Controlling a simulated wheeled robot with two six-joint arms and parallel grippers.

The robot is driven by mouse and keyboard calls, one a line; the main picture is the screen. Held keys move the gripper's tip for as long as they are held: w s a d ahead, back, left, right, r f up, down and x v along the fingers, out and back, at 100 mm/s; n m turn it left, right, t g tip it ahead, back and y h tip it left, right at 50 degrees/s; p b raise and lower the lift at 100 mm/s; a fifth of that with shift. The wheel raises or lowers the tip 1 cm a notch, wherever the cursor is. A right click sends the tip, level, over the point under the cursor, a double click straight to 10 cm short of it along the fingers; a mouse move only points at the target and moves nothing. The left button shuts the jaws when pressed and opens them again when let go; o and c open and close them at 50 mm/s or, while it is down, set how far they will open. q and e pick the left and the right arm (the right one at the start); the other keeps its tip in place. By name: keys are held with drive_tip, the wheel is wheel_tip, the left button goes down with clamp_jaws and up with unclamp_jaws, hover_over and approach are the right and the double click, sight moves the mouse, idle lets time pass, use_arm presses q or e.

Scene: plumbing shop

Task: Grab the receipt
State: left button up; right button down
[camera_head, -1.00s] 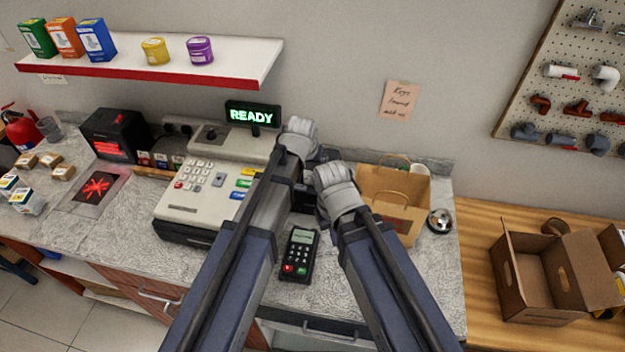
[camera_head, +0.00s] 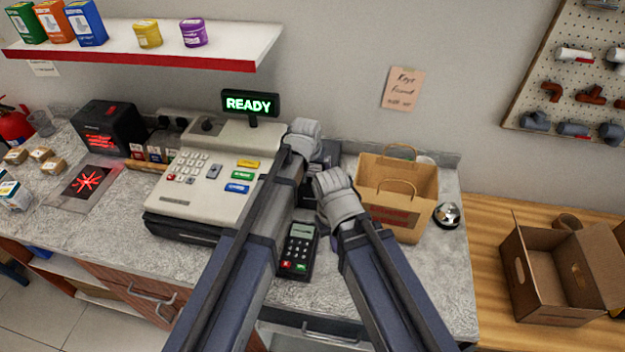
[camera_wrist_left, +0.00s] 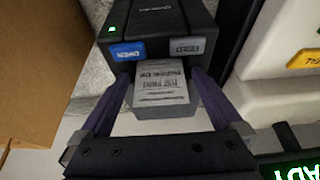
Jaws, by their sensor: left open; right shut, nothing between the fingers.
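The receipt (camera_wrist_left: 160,82) is a pale printed strip coming out of the front slot of a black printer (camera_wrist_left: 160,22) with a blue and a grey button. My left gripper (camera_wrist_left: 162,92) is open, with one finger on each side of the strip; I cannot tell if either touches it. In the head view the receipt is hidden behind my arms, and only dark parts of the printer (camera_head: 327,156) show. My right gripper (camera_head: 318,190) is shut and empty, just in front of the printer area; its fingers are mostly hidden by its wrist.
The cash register (camera_head: 205,185) stands left of my arms, with a READY display (camera_head: 250,104) behind it. A card terminal (camera_head: 299,250) lies between my forearms. A paper bag (camera_head: 405,215) and a bell (camera_head: 447,215) stand close on the right. The counter's front right is clear.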

use_arm(q)
drive_tip(key=shift+c, duration=0.2)
drive_tip(key=c, duration=1.2)
drive_tip(key=shift+c, duration=0.2)
wheel_tip(320, 180, up, 10)
drive_tip(key=p, duration=1)
